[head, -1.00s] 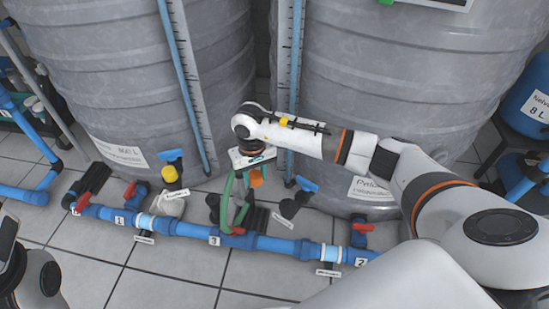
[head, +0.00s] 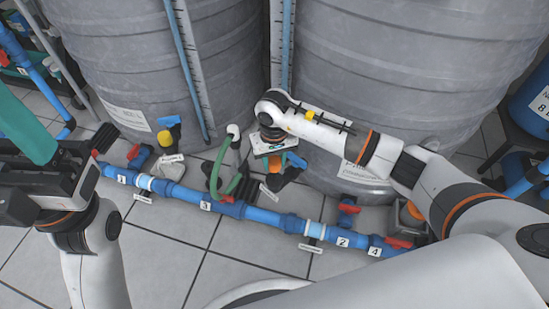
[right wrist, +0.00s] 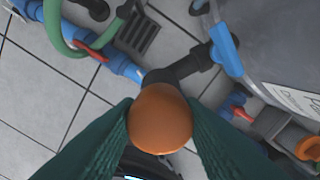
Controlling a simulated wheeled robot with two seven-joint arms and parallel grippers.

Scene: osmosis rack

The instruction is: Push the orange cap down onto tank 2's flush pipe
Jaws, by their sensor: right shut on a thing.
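My right gripper (right wrist: 160,122) is shut on the orange cap (right wrist: 160,118), which sits between its green fingers in the right wrist view. In the head view this gripper (head: 274,164) points down in front of the right tank (head: 390,80). The dark flush pipe (right wrist: 188,68) with a blue valve handle (right wrist: 226,48) runs from the tank to behind the cap. The cap hides the pipe's end, so I cannot tell whether they touch. My left gripper (head: 28,128) is at the left edge of the head view, a green finger showing; its opening is unclear.
A blue pipe (head: 265,216) with red-handled valves crosses the floor in front. A green hose (head: 214,175) loops up just left of my right gripper. A yellow cap (head: 165,138) is by the left tank (head: 110,60). Tiled floor in front is clear.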

